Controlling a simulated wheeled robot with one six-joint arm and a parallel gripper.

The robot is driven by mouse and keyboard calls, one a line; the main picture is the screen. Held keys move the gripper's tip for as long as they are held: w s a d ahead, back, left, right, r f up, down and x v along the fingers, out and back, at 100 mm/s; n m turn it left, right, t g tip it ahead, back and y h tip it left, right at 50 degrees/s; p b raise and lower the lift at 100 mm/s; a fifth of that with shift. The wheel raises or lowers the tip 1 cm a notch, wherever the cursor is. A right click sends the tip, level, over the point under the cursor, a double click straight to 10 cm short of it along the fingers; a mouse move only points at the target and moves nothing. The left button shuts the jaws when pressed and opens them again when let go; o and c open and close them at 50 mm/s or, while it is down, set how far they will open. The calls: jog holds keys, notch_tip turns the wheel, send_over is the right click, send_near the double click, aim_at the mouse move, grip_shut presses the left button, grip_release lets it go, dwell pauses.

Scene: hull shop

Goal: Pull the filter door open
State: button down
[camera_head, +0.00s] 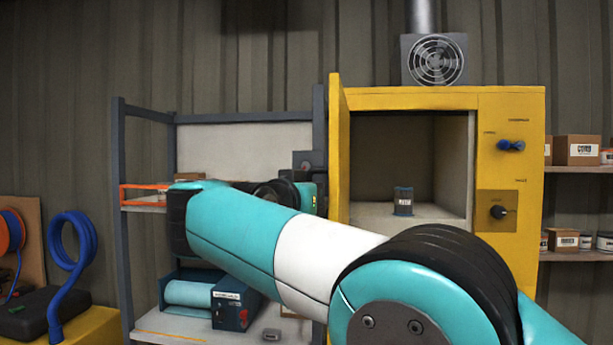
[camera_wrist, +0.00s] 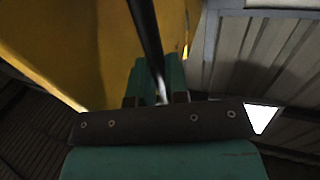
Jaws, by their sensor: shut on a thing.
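The yellow filter door (camera_head: 338,150) stands swung out at the left side of the yellow cabinet (camera_head: 510,105), seen nearly edge-on. The cabinet's pale inside is open to view. The door's yellow face (camera_wrist: 60,40) fills the upper left of the wrist view. A dark bar handle (camera_wrist: 145,28) runs along it. My gripper (camera_wrist: 158,82) is shut on this handle, with its teal fingers on both sides of the bar. In the head view my arm reaches left, and its end is beside the door's outer face; the grip itself is hard to make out there.
A small dark can (camera_head: 403,201) with a label stands inside the cabinet. A blue knob (camera_head: 511,145) and a black knob (camera_head: 498,212) are on its right panel. A grey-framed shelf (camera_head: 121,200) stands left of the door, close to my arm. A fan box (camera_head: 437,60) sits on top.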

jog(key=shift+w+r, duration=0.2)
jog(key=shift+d, duration=0.1)
jog(key=c, duration=1.5)
grip_release()
jog(key=o, duration=0.4)
jog(key=shift+w+d, duration=0.15)
jog(key=shift+d, duration=0.05)
jog(key=shift+c, duration=0.2)
jog(key=shift+a+f, duration=0.1)
jog(key=shift+a, duration=0.1)
jog(key=shift+s, duration=0.25)
